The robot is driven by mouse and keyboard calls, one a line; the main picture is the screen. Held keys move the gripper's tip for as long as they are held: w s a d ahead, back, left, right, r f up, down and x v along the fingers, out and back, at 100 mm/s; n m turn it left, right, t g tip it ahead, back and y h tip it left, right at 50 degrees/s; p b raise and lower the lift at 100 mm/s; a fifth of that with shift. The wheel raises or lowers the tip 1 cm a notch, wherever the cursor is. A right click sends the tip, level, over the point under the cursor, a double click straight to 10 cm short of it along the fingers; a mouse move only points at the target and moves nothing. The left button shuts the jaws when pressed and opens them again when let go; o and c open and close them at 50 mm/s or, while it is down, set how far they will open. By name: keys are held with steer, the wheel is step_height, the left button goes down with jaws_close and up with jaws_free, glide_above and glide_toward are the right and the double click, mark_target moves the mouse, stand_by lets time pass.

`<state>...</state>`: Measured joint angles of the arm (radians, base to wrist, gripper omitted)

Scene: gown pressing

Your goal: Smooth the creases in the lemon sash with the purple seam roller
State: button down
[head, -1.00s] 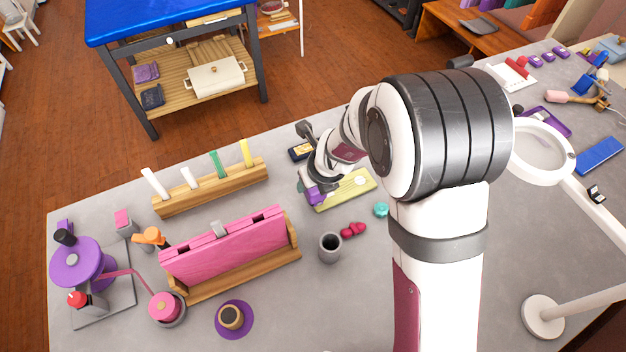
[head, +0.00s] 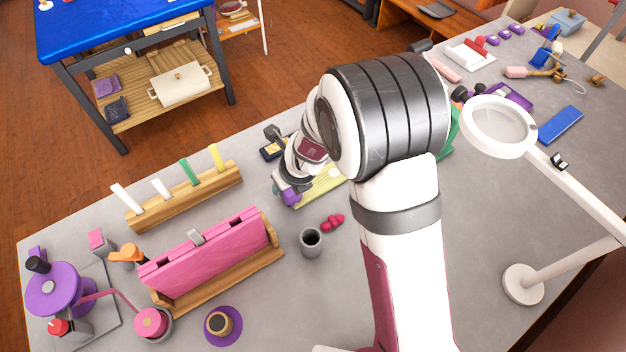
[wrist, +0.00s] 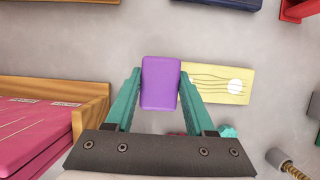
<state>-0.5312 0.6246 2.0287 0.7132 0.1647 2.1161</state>
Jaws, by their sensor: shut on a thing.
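The lemon sash (head: 322,187) lies flat on the grey table, partly hidden behind my arm in the head view. In the wrist view the sash (wrist: 215,97) shows several dark wavy crease lines and a white round spot toward its right. My gripper (head: 287,184) is at the sash's left end. In the wrist view its teal fingers (wrist: 160,84) are shut on the purple seam roller (wrist: 160,95). The roller (head: 290,198) overlaps the sash's left edge in view; I cannot tell whether it touches the cloth.
A pink board in a wooden holder (head: 222,280) stands left of the gripper. A wooden rack (head: 190,200) holds several upright coloured sticks. A grey cup (head: 311,242) and dark pink pieces (head: 333,222) are in front. A white magnifier lamp (head: 497,126) stands right.

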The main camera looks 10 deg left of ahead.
steer(key=shift+w+d, duration=1.55)
steer(key=shift+d, duration=0.1)
steer(key=shift+w+d, duration=1.6)
steer(key=shift+w+d, duration=1.6)
steer(key=shift+w+d, duration=0.1)
steer(key=shift+w+d, duration=0.8)
steer(key=shift+s+a, duration=1.65)
